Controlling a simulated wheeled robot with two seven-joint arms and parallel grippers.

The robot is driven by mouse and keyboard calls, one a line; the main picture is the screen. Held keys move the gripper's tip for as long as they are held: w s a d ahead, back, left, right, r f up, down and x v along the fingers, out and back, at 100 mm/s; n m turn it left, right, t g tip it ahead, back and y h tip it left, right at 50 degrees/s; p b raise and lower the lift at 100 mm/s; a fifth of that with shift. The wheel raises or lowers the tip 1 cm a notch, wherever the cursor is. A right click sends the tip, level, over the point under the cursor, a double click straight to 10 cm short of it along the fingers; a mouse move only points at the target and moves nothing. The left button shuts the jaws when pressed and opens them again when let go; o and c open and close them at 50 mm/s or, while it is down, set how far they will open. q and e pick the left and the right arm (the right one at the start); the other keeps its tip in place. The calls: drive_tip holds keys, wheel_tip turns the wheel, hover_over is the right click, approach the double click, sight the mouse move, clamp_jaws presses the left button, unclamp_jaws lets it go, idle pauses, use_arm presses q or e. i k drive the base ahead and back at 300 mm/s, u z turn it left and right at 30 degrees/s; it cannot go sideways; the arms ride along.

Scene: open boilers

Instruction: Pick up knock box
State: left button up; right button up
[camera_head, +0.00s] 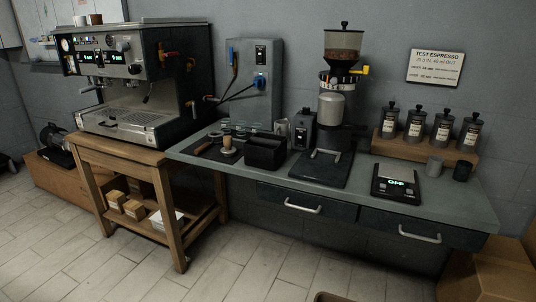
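A black open-topped box (265,154), which looks like the knock box, stands upright on the grey counter (375,155), left of the coffee grinder (338,105). Its front and right sides show, and nothing covers it from this side. A tamper with a light wooden part (228,147) stands just to its left on a dark mat. Neither of my grippers is in the view.
An espresso machine (135,80) stands on a wooden table (120,152) at the left. Drawers with handles (303,205) are below the counter. The tiled floor (275,255) in front is mostly clear.

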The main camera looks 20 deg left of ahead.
sight(262, 150)
drive_tip(key=u, duration=1.7)
drive_tip(key=i, duration=1.95)
drive_tip(key=z, duration=0.5)
